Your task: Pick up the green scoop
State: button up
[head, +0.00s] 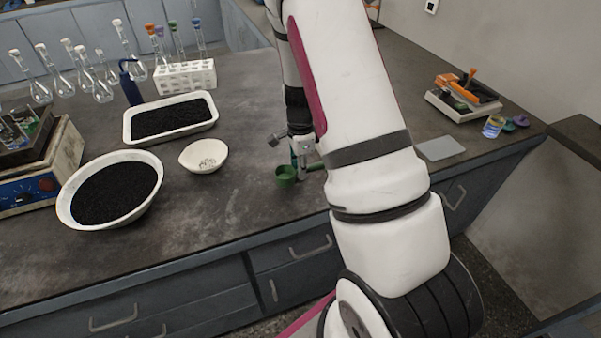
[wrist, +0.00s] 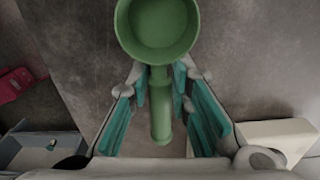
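The green scoop (head: 286,174) lies on the dark bench top in the head view, its round cup at the left of my gripper. In the wrist view the scoop's cup (wrist: 158,28) is at the top, and its handle (wrist: 161,115) runs down between my fingers. My gripper (wrist: 160,82) is open, with teal pads on both sides of the handle and gaps showing between pads and handle. In the head view my gripper (head: 302,160) is low at the bench, and my arm hides part of the handle.
A small white bowl (head: 204,168), a white tray of black grains (head: 131,132) and a large bowl of black grains (head: 66,212) stand at the left. A grey plate (head: 440,149) and a balance-like device (head: 462,117) lie right. Bench is clear in front of the scoop.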

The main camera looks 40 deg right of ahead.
jog(key=shift+r, duration=0.1)
grip_shut()
jog(key=shift+r, duration=0.55)
notch_tip(320, 180, up, 2)
jog(key=shift+r, duration=0.1)
jog(key=s+a+r, duration=0.1)
jog(key=s+a, duration=0.7)
jog(key=s, duration=0.5)
jog(key=shift+s+a+r, duration=0.2)
jog(key=shift+s+r, duration=0.1)
jog(key=shift+s, duration=0.05)
jog(key=shift+w, duration=0.1)
